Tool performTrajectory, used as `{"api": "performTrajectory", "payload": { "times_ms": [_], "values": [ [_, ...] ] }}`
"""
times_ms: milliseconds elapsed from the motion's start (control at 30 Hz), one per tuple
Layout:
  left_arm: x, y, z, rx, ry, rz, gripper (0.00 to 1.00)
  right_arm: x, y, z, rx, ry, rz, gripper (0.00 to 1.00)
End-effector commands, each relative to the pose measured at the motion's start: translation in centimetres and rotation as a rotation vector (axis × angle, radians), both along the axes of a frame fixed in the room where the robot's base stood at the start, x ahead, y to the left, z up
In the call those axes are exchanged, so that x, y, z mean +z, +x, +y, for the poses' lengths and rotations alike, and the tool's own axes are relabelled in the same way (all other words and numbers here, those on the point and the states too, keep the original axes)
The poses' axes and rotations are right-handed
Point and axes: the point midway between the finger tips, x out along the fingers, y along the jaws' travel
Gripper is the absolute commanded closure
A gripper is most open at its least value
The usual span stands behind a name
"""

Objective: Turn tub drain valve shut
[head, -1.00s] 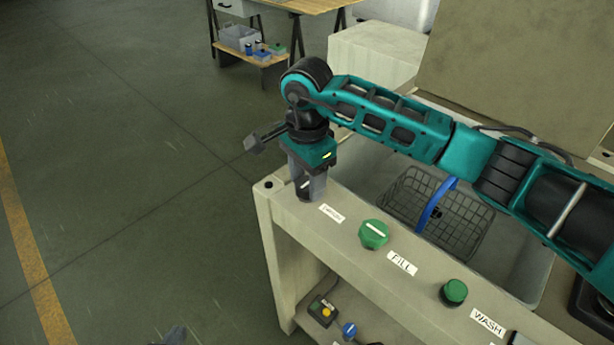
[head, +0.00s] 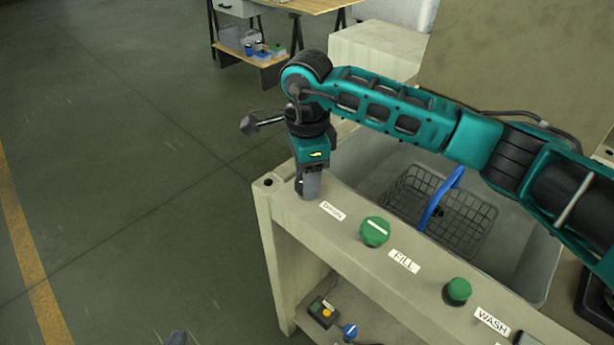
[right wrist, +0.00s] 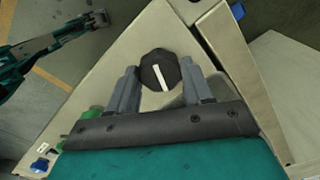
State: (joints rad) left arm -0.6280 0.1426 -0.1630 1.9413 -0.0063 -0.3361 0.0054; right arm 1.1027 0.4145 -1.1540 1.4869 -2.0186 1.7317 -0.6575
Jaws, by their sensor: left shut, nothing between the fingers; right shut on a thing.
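The drain valve is a dark, many-sided knob with a white pointer line (right wrist: 160,71), on the corner of the pale ledge. My right gripper (right wrist: 161,85) is shut on it, one finger on each side. In the head view my right gripper (head: 309,192) points down beside the drain label (head: 332,211) and hides the knob. In the right wrist view the pointer line runs nearly along the fingers, slightly slanted. My left gripper (right wrist: 97,19) is shut and empty, away from the ledge over the floor; only its tip (head: 176,338) shows in the head view.
Along the ledge are a green fill knob (head: 375,231) and a green wash knob (head: 457,291), each with a label. Behind them is a tub with a wire basket (head: 470,222) and its blue handle. A lower shelf holds a yellow-button box (head: 324,312). Floor at left is clear.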

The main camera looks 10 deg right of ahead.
Motion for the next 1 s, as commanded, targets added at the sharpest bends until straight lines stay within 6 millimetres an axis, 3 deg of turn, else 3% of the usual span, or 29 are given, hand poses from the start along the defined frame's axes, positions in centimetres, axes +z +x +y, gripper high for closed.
{"api": "performTrajectory", "payload": {
  "times_ms": [1000],
  "values": [
    [-2.0, 0.3, 0.0, 0.0, 0.0, -0.005, 1.0, 0.0, 0.1, -0.1, -0.94, -0.001, -0.003, 0.8]
  ]
}}
